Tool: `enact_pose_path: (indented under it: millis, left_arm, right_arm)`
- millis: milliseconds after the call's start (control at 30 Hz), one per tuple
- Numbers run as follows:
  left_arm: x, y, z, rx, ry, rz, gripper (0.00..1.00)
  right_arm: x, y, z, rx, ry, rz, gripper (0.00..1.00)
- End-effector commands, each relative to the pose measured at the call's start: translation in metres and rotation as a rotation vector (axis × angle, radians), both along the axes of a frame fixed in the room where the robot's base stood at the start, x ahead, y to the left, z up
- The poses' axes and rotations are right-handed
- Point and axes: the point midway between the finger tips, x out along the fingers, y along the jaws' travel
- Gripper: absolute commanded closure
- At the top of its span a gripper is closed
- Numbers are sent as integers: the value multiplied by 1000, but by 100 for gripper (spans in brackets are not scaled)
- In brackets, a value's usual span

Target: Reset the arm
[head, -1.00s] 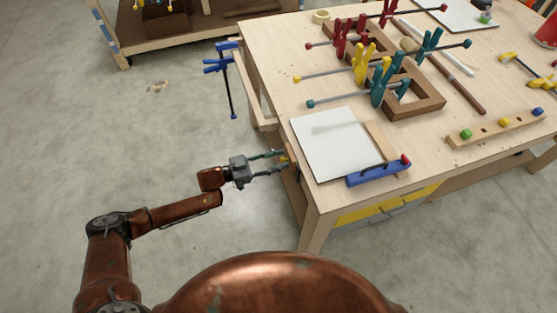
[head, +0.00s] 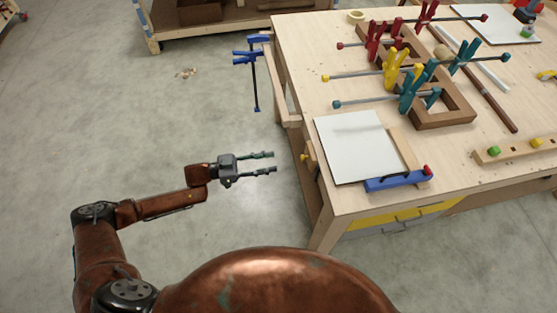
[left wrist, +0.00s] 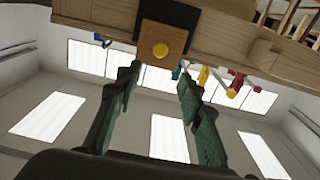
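My left gripper (head: 275,162) is open and empty in the head view. It is held over the bare floor, left of the workbench (head: 297,60), with a gap between its fingertips and the bench's side. In the left wrist view its two dark green fingers (left wrist: 157,80) are spread apart with nothing between them. A wooden block with a yellow round knob (left wrist: 161,49) on the bench's side shows beyond the fingertips. The same knob shows in the head view (head: 304,157). My right gripper is in neither view.
A white board (head: 352,148) and a blue clamp (head: 397,181) lie on the bench's near corner. Wooden frames (head: 447,112) with several coloured clamps stand farther back. A blue bar clamp (head: 253,75) hangs at the bench's left side.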

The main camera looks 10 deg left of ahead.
Motion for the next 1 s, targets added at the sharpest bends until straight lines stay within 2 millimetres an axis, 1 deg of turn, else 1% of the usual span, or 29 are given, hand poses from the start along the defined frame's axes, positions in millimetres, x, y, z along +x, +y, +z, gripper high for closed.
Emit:
enact_pose_path:
  millis: [133, 600, 667, 767, 833, 867, 900, 967, 1000]
  left_arm:
    - [-2, 5, 0, -1, 0, -1, 65]
    - [-2, 5, 0, -1, 1, 0, 65]
    - [-1, 5, -2, 1, 0, 5, 65]
    - [9, 9, -20, 18, 0, 55, 65]
    - [21, 17, -48, 46, 0, 130, 65]
    - [27, 22, -63, 65, 0, 171, 65]
    - [35, 32, -86, 92, 7, 233, 65]
    - [44, 51, -124, 141, 25, 330, 65]
    - [46, 65, -151, 177, 43, 392, 65]
  right_arm:
    - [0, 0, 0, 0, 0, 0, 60]
    - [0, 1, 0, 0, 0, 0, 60]
    - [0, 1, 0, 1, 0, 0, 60]
    - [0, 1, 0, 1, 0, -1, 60]
    - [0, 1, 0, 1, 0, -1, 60]
    - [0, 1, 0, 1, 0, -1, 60]
    - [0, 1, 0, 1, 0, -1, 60]
    - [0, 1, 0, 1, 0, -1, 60]
    - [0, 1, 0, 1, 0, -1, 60]
